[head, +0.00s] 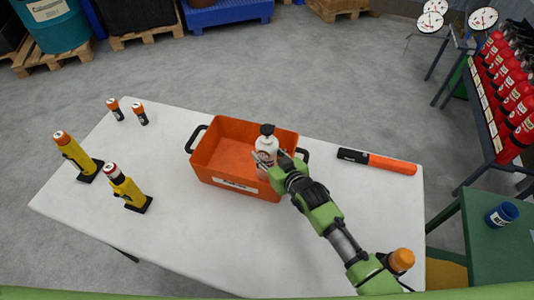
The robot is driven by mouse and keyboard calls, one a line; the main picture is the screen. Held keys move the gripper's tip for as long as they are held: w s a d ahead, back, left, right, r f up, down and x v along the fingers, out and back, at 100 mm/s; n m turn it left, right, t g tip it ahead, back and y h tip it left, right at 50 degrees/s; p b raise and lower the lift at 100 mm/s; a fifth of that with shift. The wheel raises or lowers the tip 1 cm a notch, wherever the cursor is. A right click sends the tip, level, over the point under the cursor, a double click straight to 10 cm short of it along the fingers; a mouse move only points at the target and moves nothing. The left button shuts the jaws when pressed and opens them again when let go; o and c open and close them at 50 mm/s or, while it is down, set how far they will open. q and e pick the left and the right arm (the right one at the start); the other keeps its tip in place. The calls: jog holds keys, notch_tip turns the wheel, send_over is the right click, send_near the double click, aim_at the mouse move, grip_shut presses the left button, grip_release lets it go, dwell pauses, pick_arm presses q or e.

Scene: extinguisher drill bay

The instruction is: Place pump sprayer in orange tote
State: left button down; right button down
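The pump sprayer (267,144) is a white bottle with a black top. It is upright over the right part of the orange tote (222,178), an open box with black side handles and a white label on its front. My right gripper (270,162) is closed around the sprayer's lower part, which its fingers partly hide. I cannot tell whether the bottle's base touches the tote floor. The tote's inside looks otherwise empty where visible. My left gripper is not in view.
The tote stands on a white table (215,240). Two yellow lamps (76,153) (124,187) and two small orange-black torches (115,108) (139,113) stand at left. An orange-black baton (378,161) lies at right. A red extinguisher rack (510,95) is beyond the table.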

jog(key=shift+r, duration=0.25)
jog(key=c, duration=1.5)
grip_release()
jog(key=shift+f, duration=0.3)
jog(key=shift+s, duration=0.1)
jog(key=shift+r, duration=0.1)
jog(key=v, duration=1.2)
jog(key=shift+r, duration=0.1)
